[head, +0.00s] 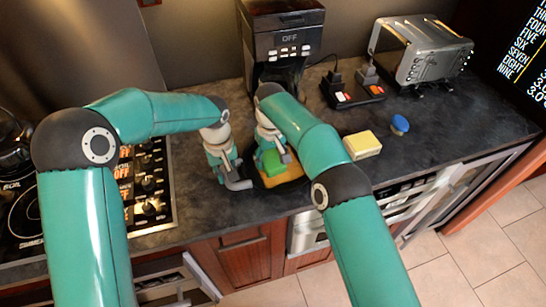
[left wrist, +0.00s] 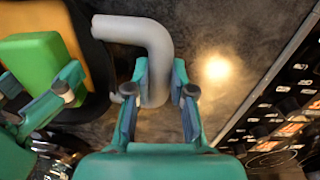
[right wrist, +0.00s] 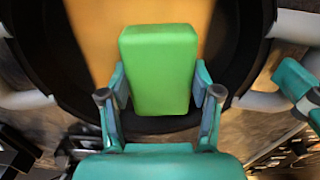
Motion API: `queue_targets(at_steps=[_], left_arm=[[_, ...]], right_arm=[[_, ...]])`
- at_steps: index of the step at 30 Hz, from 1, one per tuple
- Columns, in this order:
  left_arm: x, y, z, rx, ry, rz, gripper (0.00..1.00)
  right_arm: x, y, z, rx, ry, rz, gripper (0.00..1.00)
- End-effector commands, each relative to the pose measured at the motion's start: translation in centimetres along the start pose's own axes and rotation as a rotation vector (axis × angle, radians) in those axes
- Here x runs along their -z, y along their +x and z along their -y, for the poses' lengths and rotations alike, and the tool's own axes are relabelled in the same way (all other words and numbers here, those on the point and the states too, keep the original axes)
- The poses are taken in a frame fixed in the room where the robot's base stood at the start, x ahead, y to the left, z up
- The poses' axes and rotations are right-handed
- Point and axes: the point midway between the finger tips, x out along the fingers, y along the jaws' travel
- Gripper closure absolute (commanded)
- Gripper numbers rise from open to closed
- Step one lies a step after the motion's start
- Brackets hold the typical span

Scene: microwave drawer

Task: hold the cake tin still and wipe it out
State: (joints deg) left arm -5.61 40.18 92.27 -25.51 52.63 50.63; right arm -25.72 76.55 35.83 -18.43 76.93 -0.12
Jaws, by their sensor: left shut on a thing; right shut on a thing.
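The cake tin is dark and round with grey handles and an orange patch on its floor; its dark wall shows in the right wrist view (right wrist: 38,30). It stands on the counter near the front edge. My left gripper (head: 238,182) is shut on the tin's grey handle (left wrist: 150,38), outside the rim. My right gripper (right wrist: 160,95) is shut on a green sponge (right wrist: 160,70) and holds it inside the tin, over the orange patch and dark floor. In the head view the sponge (head: 269,162) is partly hidden by my right gripper. Whether it touches the floor is unclear.
A coffee maker (head: 284,45) stands behind the tin. A power strip (head: 352,92), a toaster (head: 420,55), a yellow block (head: 362,145) and a blue-topped item (head: 400,124) are to the right. A stove (head: 150,195) is at left. The counter between the tin and yellow block is clear.

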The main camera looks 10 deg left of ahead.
Motion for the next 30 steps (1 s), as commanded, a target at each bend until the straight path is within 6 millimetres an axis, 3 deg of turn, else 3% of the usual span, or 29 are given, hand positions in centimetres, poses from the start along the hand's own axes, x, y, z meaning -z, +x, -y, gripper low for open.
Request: queue_targets(at_steps=[1,24,30], left_arm=[[0.0,-0.1,-0.2,-0.005,0.001,-0.003,1.0],[0.1,-0.1,0.1,0.002,-0.001,-0.002,1.0],[0.1,-0.1,0.2,0.003,-0.002,-0.001,1.0]], right_arm=[[-0.2,0.6,-0.1,0.004,-0.002,0.011,1.0],[-0.5,0.4,-4.3,-0.004,0.001,0.015,1.0],[-0.5,0.3,-4.1,-0.004,-0.001,0.015,1.0]])
